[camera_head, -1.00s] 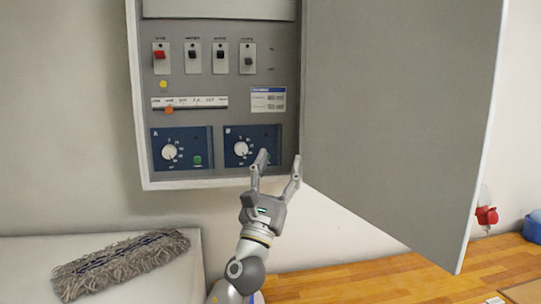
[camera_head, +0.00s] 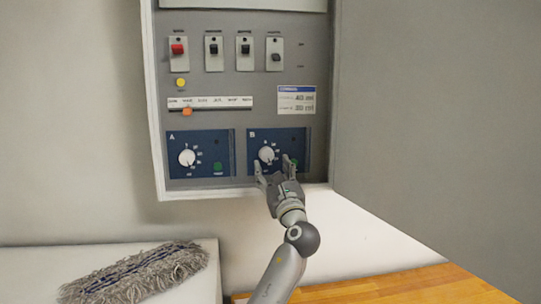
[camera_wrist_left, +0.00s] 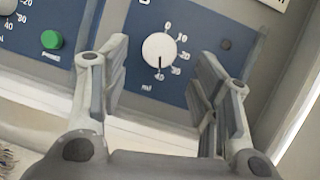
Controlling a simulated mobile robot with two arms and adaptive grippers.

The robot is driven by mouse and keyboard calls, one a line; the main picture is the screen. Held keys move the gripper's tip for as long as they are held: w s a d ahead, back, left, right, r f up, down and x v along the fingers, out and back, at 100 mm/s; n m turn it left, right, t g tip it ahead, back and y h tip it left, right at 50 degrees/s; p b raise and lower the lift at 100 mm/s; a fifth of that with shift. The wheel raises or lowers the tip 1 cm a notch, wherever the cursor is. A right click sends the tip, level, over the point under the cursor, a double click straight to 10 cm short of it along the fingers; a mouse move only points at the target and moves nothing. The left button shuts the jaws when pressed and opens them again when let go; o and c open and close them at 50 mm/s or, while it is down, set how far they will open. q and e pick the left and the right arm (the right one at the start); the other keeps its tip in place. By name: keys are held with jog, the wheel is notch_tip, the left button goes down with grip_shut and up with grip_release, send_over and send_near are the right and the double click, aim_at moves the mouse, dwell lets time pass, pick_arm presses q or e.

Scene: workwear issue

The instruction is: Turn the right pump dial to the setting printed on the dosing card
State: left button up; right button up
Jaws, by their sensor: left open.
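The right pump dial (camera_head: 266,154) is a white round knob on the blue panel marked B; it also shows in the left wrist view (camera_wrist_left: 159,50). In the left wrist view the dial appears between the spread fingers (camera_wrist_left: 160,62), with no visible contact. My right gripper is out of view.
The left pump panel A (camera_head: 199,154) has a similar dial and a green button. Several switches (camera_head: 213,51) and an orange slider (camera_head: 187,112) sit above. The open cabinet door (camera_head: 430,130) fills the right side. A grey mop head (camera_head: 135,273) lies on the white surface below.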

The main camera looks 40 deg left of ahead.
aim_at(268, 158)
pick_arm(q)
jog(key=x, duration=0.3)
jog(key=shift+p, duration=0.4)
jog(key=shift+w+a+r, duration=0.1)
jog(key=shift+w+a, duration=0.05)
jog(key=shift+a, duration=0.15)
jog(key=shift+w+a+r, duration=0.1)
jog(key=shift+a, duration=0.05)
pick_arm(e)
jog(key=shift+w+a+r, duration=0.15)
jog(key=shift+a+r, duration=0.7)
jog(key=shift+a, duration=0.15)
